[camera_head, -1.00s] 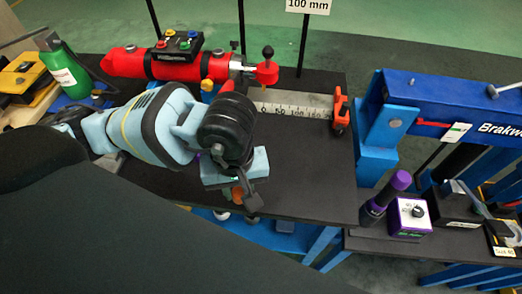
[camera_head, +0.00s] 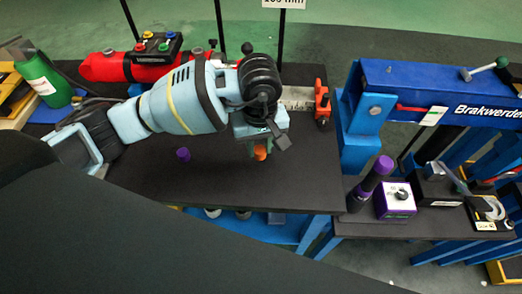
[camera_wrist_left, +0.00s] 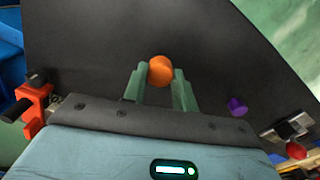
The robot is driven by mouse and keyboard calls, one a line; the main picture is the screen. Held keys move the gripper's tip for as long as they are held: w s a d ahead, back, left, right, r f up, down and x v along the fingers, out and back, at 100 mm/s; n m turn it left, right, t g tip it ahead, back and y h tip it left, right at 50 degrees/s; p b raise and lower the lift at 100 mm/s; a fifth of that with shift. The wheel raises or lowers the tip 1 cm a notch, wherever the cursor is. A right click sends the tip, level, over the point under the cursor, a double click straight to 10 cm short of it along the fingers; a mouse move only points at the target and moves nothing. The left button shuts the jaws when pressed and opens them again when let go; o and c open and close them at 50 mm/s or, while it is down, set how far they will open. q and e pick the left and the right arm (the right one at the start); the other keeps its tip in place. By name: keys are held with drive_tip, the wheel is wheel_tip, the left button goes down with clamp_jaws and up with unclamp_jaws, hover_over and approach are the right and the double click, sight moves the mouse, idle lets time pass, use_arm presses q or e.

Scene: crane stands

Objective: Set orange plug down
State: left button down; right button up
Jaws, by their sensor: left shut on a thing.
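The orange plug (camera_head: 260,153) is a small orange cylinder held at the tips of my left gripper (camera_head: 256,148), above or at the black table top (camera_head: 230,188). In the left wrist view the orange plug (camera_wrist_left: 161,71) sits between the two green fingers of the left gripper (camera_wrist_left: 161,80), which are shut on it. I cannot tell whether its lower end touches the table. My right gripper is not in view.
A purple plug (camera_head: 183,154) stands on the table, left of the orange one. A red cylinder (camera_head: 108,67) with a button box (camera_head: 157,46) lies at the back. An orange stop (camera_head: 322,101) stands by the ruler. The front of the table is clear.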

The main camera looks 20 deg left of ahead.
sight(261, 147)
use_arm(q)
drive_tip(key=shift+w, duration=0.35)
drive_tip(key=shift+f, duration=1.75)
drive_tip(key=shift+f, duration=0.15)
drive_tip(key=c, duration=1.1)
unclamp_jaws()
drive_tip(key=shift+s, duration=0.1)
wheel_tip(261, 147, up, 12)
drive_tip(key=shift+r, duration=0.15)
